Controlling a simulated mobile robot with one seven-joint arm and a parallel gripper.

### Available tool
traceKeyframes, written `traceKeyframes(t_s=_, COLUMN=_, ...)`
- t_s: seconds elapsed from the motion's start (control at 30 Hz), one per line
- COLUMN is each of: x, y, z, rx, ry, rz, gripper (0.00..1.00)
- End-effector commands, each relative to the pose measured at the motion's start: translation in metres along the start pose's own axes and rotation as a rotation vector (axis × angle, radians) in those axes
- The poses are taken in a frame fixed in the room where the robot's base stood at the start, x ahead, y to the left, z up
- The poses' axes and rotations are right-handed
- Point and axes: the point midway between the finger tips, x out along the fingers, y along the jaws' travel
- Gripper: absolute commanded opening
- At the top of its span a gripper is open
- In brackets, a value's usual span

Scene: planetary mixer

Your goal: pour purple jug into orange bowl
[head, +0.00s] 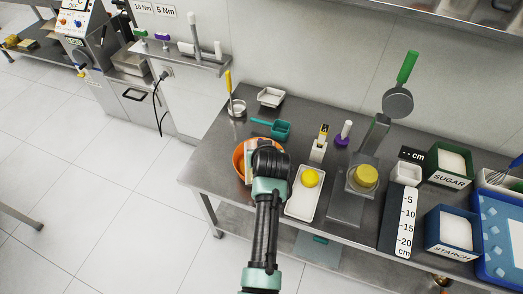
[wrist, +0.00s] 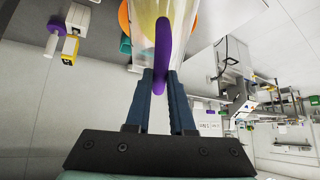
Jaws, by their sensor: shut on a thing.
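The purple jug is a clear vessel (wrist: 184,32) with a purple handle (wrist: 162,50) and something yellow inside. My gripper (wrist: 160,76) is shut on the handle in the wrist view. The orange bowl (head: 237,160) stands at the left front of the steel table in the head view, partly covered by my arm. A strip of its orange also shows beside the jug in the wrist view (wrist: 123,18). In the head view my wrist is over the bowl's right side and hides the fingers and most of the jug. I cannot tell the jug's exact tilt.
Right of the bowl lie a white tray (head: 293,207) with a yellow ball (head: 310,178) and a scale with a yellow item (head: 365,176). A teal scoop (head: 281,130) lies behind. Sugar (head: 447,180) and starch (head: 433,231) bins stand far right.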

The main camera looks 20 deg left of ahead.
Motion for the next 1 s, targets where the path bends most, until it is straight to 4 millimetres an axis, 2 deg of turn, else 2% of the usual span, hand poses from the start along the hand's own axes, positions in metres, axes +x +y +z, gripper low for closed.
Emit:
traceKeyframes(t_s=0.37, x=-0.008, y=0.0, z=0.035, rx=-0.008, ry=0.266, rz=-0.003, gripper=0.0)
traceKeyframes(t_s=0.67, x=-0.02, y=0.0, z=0.034, rx=-0.013, ry=0.344, rz=-0.003, gripper=0.0)
traceKeyframes(t_s=0.83, x=-0.018, y=0.0, z=0.035, rx=-0.014, ry=0.345, rz=-0.004, gripper=0.0)
traceKeyframes(t_s=1.0, x=-0.01, y=0.0, z=0.047, rx=-0.015, ry=0.397, rz=-0.006, gripper=0.0)
